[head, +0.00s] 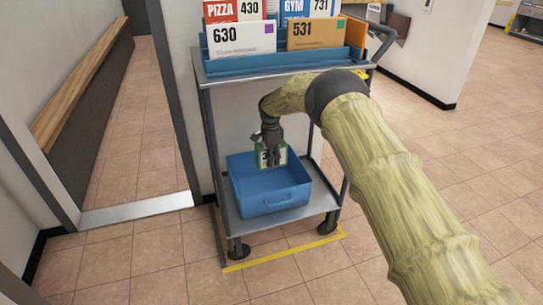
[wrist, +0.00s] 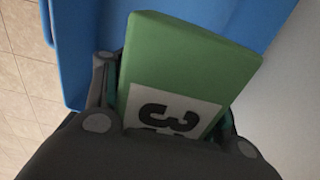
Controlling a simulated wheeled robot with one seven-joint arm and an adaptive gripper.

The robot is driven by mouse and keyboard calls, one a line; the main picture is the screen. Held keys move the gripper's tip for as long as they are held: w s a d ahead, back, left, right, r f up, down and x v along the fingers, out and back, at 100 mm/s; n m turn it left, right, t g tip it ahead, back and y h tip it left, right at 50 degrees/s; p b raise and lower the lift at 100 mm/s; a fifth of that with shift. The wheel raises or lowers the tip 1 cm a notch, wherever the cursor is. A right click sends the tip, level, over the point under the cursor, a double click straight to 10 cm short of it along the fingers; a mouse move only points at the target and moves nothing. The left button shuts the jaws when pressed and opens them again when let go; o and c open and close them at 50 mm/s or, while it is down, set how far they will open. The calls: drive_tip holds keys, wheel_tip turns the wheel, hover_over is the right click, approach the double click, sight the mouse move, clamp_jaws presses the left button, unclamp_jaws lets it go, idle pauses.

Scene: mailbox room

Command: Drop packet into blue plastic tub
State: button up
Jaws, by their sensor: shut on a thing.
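A green packet (head: 265,157) with a white label and dark print is held by my gripper (head: 272,153), which points down. In the wrist view the packet (wrist: 190,62) sits between the two fingers of my gripper (wrist: 165,130), and part of a "3" shows on its label. The blue plastic tub (head: 285,201) stands on the cart's lower shelf. The packet is over the back part of the tub, with its lower edge near rim height; I cannot tell if it is inside. The tub's blue wall (wrist: 80,50) also shows in the wrist view.
The grey cart (head: 204,120) has a top shelf with a blue rack (head: 225,66) of envelopes and packets above the tub. Its posts stand on both sides of the lower shelf. A door frame (head: 172,100) is to the left. Tiled floor is free at the right.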

drive_tip(key=shift+f+b, duration=1.8)
drive_tip(key=shift+f, duration=1.05)
drive_tip(key=o, duration=1.3)
